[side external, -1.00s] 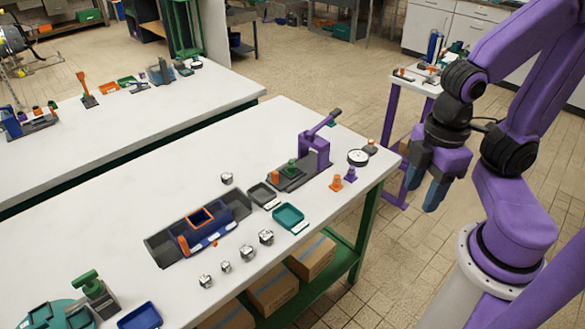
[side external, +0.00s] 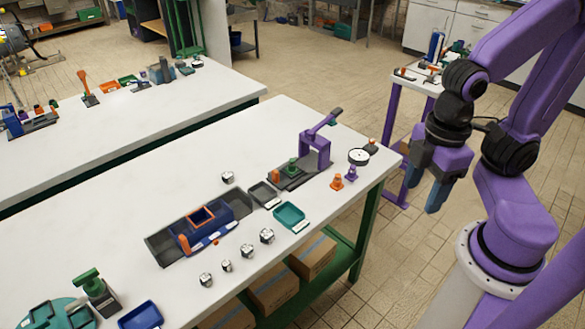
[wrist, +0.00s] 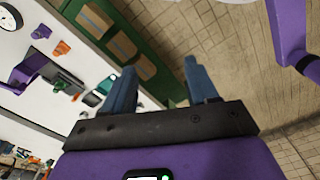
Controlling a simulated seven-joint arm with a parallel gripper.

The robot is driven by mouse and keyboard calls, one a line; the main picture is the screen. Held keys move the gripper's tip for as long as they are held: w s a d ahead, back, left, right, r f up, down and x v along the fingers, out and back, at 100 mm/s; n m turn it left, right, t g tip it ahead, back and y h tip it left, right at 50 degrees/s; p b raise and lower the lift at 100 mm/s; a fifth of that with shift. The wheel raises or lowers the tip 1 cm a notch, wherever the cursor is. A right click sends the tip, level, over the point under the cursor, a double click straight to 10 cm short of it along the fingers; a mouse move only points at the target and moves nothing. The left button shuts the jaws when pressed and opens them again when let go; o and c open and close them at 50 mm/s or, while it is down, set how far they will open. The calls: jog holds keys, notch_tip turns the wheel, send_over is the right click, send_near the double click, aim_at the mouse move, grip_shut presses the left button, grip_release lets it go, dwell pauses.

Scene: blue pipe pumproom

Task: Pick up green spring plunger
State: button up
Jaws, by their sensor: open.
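A small green piece with a round knob (side external: 291,167) stands on the dark base of the purple lever press, at the back right of the near table. It may be the green spring plunger, but it is too small to tell. Another green piece with a knob-like top (side external: 86,276) stands on a grey block at the table's front left. My gripper (side external: 427,192) hangs in the air to the right of the table, well apart from both. In the wrist view its two blue fingers (wrist: 159,68) are spread with nothing between them.
The purple press (side external: 315,150), a white dial (side external: 358,156), orange pieces, a teal tray (side external: 289,216) and a blue-and-orange fixture (side external: 203,222) crowd the near table. Several small metal parts lie along its front. Cardboard boxes (side external: 272,292) sit below. Floor is under my gripper.

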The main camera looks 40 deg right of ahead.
jog(key=w+a+r+n, duration=0.1)
jog(key=w+a, duration=0.3)
jog(key=w, duration=0.7)
jog(key=n, duration=0.4)
send_over(292, 160)
notch_tip(292, 160, down, 5)
jog(key=f, duration=1.2)
jog(key=shift+s+a, duration=0.25)
jog(key=shift+a, duration=0.1)
jog(key=f, duration=0.4)
jog(key=shift+w+d, duration=0.25)
jog(key=shift+d, duration=0.15)
jog(key=shift+f, duration=0.7)
jog(key=shift+c, duration=0.3)
